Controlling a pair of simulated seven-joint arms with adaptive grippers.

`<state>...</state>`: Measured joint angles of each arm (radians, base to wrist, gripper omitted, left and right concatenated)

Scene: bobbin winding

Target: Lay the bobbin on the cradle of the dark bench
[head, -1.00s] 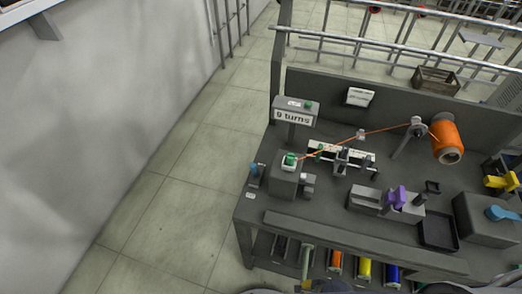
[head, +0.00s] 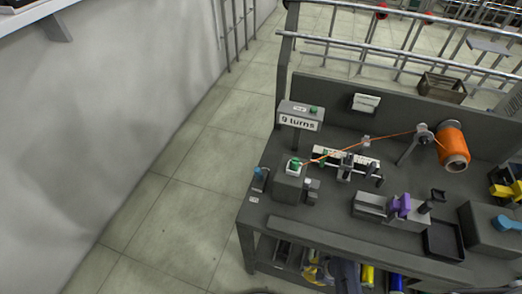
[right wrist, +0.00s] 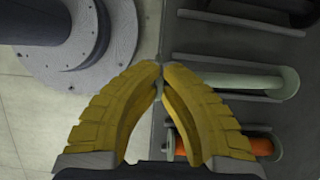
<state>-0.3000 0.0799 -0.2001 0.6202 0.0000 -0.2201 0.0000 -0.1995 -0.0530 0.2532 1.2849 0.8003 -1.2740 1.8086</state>
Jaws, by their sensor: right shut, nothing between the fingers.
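The dark bench (head: 330,213) fills the right of the head view. A green-and-white piece (head: 294,166) sits on a grey block at its left, with orange thread running to it; I cannot tell if it is the bobbin. A grey block with a purple part (head: 400,206) stands at the front middle; I cannot tell if it is the cradle. My right gripper (head: 314,272) is at the bench's lower shelf. Its yellow fingers (right wrist: 160,72) meet at the tips, empty, over slots with a pale rod (right wrist: 240,84) and an orange rod (right wrist: 250,146). My left gripper is out of view.
A large orange spool (head: 453,146) stands at the back right. A "9 turns" sign (head: 299,121) stands at the back left. A dark tray (head: 443,240) is at the front right. A yellow roll (head: 367,275) lies in the lower shelf. Floor left of the bench is open.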

